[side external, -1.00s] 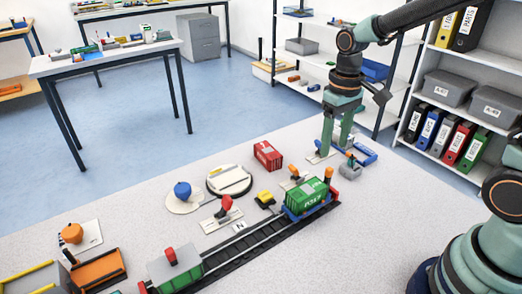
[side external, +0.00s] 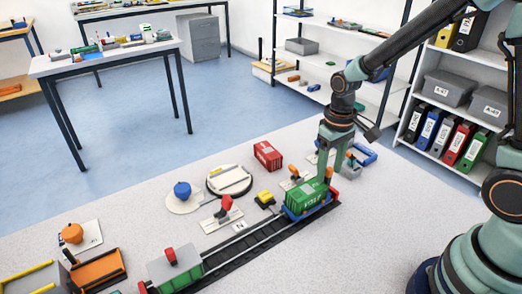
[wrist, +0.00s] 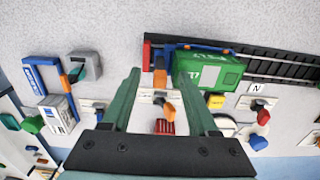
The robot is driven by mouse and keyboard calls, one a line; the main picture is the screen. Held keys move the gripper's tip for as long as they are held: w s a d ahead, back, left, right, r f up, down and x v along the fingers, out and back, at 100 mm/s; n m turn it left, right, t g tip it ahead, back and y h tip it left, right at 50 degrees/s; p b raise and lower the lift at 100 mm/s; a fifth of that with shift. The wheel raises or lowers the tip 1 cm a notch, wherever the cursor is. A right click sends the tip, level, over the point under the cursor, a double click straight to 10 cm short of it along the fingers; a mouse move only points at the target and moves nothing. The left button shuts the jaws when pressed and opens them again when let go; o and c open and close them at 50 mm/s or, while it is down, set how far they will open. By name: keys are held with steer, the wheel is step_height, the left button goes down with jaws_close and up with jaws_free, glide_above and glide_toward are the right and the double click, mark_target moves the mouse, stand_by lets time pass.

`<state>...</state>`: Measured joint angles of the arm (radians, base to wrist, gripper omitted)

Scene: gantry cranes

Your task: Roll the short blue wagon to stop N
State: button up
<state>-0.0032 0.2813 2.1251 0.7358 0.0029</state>
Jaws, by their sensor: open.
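The short blue wagon (side external: 293,216) stands on the dark track at its right end, carrying a green container (side external: 304,199). Its blue edge also shows in the wrist view (wrist: 205,48). An orange post (wrist: 160,78) stands at the wagon's end. My gripper (side external: 324,172) is open and low over that end. In the wrist view its two fingers (wrist: 160,82) appear on either side of the orange post, not visibly closed on it. The N label (side external: 240,227) lies beside the track, left of the wagon; it also shows in the wrist view (wrist: 257,88).
A red end stop (wrist: 146,54) closes the track beside the wagon. A green wagon with a grey top (side external: 176,270) stands farther left on the rails (side external: 250,247). A red-handled lever (side external: 226,204), a yellow block (side external: 265,198) and a red container (side external: 267,155) lie behind the track.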

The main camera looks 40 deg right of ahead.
jaws_close()
steer(key=a, duration=1.6)
steer(key=shift+c, duration=0.4)
jaws_free()
stand_by(1.6)
step_height(320, 180, up, 7)
stand_by(0.8)
steer(key=shift+d, duration=0.1)
